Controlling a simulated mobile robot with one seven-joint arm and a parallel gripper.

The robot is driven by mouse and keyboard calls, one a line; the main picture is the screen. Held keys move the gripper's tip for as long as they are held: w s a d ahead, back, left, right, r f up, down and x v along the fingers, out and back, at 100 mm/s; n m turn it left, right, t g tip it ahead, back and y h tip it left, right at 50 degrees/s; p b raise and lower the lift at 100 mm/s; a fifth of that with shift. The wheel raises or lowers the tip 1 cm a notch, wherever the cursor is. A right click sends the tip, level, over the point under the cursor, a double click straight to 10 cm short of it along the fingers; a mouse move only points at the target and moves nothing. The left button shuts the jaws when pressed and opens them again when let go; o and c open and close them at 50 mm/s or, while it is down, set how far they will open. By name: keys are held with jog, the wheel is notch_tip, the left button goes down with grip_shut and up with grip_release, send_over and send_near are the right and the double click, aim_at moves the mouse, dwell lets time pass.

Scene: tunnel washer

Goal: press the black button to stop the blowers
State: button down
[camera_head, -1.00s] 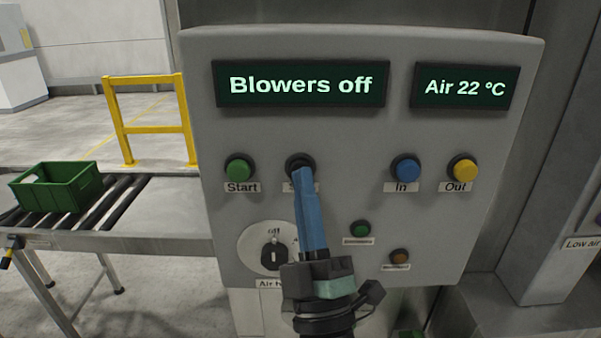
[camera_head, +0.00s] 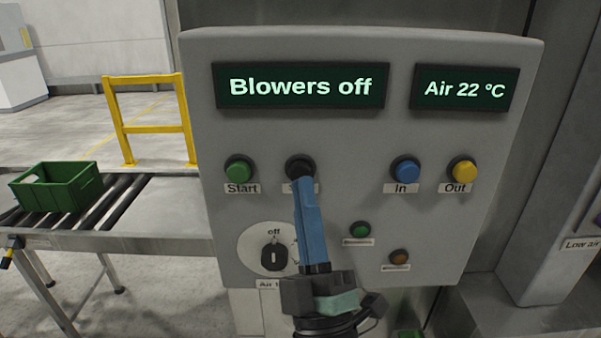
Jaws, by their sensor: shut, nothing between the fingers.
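The black button (camera_head: 300,167) is on the grey control panel (camera_head: 335,130), between the green Start button and the blue In button. Its label is mostly hidden behind my gripper. My gripper (camera_head: 305,182) has blue fingers, shut and empty, with their tips just below the black button in the picture. Most of the button shows above the tips, and I cannot tell for sure whether they touch it. The large display (camera_head: 302,86) reads "Blowers off".
The green Start button (camera_head: 239,170), blue In button (camera_head: 405,170) and yellow Out button (camera_head: 464,171) share the row. A rotary switch (camera_head: 274,257) is lower left of my fingers. A small display (camera_head: 465,89) reads "Air 22 °C". A green crate (camera_head: 58,188) sits on rollers at left.

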jog(key=s, duration=0.5)
dwell(0.3)
dwell(0.5)
jog(key=d+r+m+t+h+b, duration=0.1)
jog(key=d+r+m+h+b, duration=0.25)
jog(key=r+m+h, duration=0.65)
jog(key=s+a+r+m+y+b, duration=0.4)
jog(key=s+r, duration=0.1)
jog(key=r, duration=0.2)
jog(key=shift+r+m, duration=0.15)
jog(key=shift+m, duration=0.15)
jog(key=shift+s, duration=0.1)
